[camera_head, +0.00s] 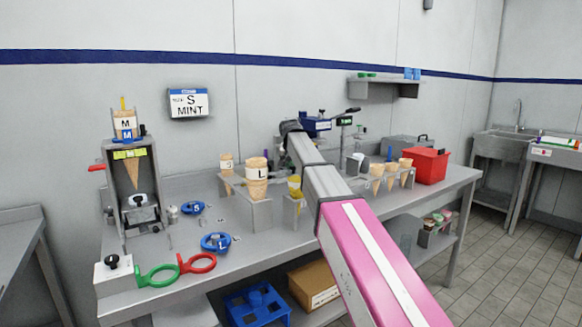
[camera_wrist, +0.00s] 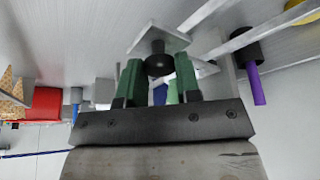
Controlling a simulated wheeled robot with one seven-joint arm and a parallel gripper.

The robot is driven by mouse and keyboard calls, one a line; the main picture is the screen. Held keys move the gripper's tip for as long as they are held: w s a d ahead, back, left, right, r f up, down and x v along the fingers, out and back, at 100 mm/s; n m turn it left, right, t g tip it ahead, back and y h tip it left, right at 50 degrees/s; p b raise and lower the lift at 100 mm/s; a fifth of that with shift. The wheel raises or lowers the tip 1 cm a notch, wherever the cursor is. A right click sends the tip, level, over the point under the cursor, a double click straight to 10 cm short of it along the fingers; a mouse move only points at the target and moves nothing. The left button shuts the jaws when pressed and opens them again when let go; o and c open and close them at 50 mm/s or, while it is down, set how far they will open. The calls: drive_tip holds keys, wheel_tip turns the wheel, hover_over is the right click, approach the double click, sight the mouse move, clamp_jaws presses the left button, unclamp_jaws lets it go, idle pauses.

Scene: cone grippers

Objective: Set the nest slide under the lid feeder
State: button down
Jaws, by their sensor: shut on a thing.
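In the wrist view my gripper (camera_wrist: 159,84) has its two green fingers closed on a round black knob (camera_wrist: 158,63). The knob stands on a small grey plate (camera_wrist: 150,40), which appears to be the nest slide; its far parts are cut off by the view. In the head view the gripper is hidden by my pink and grey arm, which reaches to the back of the bench. A blue device (camera_head: 316,125) with a dark lever stands just behind the arm's far end. I cannot tell whether it is the lid feeder, or how the plate lies under it.
A cone rack (camera_head: 261,213) stands left of my arm; more cones (camera_head: 377,171) and a red box (camera_head: 430,166) stand right. A metal cone stand (camera_head: 133,190) is at the bench's left, with blue (camera_head: 215,242), red (camera_head: 196,262) and green (camera_head: 157,275) rings nearby. The bench between is mostly clear.

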drive_tip(key=c, duration=0.8)
unclamp_jaws()
drive_tip(key=shift+r, duration=0.1)
drive_tip(key=v, duration=1)
drive_tip(key=shift+s+r, duration=0.1)
drive_tip(key=shift+r, duration=0.2)
